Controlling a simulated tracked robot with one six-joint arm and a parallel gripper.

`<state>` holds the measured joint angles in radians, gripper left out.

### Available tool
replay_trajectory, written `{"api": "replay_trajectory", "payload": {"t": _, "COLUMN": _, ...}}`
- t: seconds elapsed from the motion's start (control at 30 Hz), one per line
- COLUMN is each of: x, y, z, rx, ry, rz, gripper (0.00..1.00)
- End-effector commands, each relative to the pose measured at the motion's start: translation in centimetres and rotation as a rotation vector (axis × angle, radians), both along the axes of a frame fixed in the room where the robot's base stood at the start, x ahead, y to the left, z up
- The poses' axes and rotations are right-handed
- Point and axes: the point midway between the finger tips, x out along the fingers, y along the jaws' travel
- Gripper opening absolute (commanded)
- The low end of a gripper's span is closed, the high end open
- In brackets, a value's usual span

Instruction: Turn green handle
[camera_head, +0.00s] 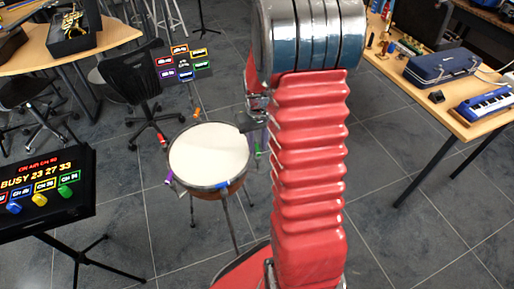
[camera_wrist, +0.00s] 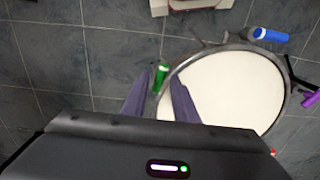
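The green handle (camera_wrist: 160,75) sticks up at the left rim of a round drum with a white top (camera_wrist: 222,90) in the wrist view. My gripper (camera_wrist: 161,84) is open, with its two grey-purple fingers apart. The handle shows between the fingertips; I cannot tell whether it touches them or lies beyond them. In the head view the drum (camera_head: 209,150) stands on legs, and a small green bit of the handle (camera_head: 258,150) shows at its right side. My red arm covers part of that area, and the gripper there is mostly hidden.
Other handles sit around the drum: a blue one (camera_wrist: 268,35), a purple one (camera_wrist: 312,98) and a red one (camera_wrist: 273,152). A dark display panel (camera_head: 47,193) on a stand is at left in the head view. A wooden table (camera_head: 440,95) is at right.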

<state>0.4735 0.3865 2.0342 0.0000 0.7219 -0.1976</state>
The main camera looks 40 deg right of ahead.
Motion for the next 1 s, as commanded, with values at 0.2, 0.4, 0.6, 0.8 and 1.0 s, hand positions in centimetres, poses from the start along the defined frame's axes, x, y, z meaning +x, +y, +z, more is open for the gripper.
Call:
{"api": "replay_trajectory", "payload": {"t": 0.2, "x": 0.0, "y": 0.0, "z": -1.6, "rx": 0.000, "ry": -0.001, "rz": 0.000, "gripper": 0.26}}
{"api": "replay_trajectory", "payload": {"t": 0.4, "x": 0.0, "y": 0.0, "z": -1.7, "rx": -0.001, "ry": -0.002, "rz": -0.001, "gripper": 0.26}}
{"api": "replay_trajectory", "payload": {"t": 0.6, "x": 0.0, "y": -0.1, "z": -1.7, "rx": 0.000, "ry": -0.001, "rz": -0.001, "gripper": 0.19}}
{"api": "replay_trajectory", "payload": {"t": 0.8, "x": 0.0, "y": 0.0, "z": -1.7, "rx": 0.000, "ry": -0.001, "rz": -0.001, "gripper": 0.05}}
{"api": "replay_trajectory", "payload": {"t": 1.0, "x": 0.0, "y": 0.0, "z": -1.7, "rx": 0.000, "ry": -0.001, "rz": -0.001, "gripper": 0.00}}
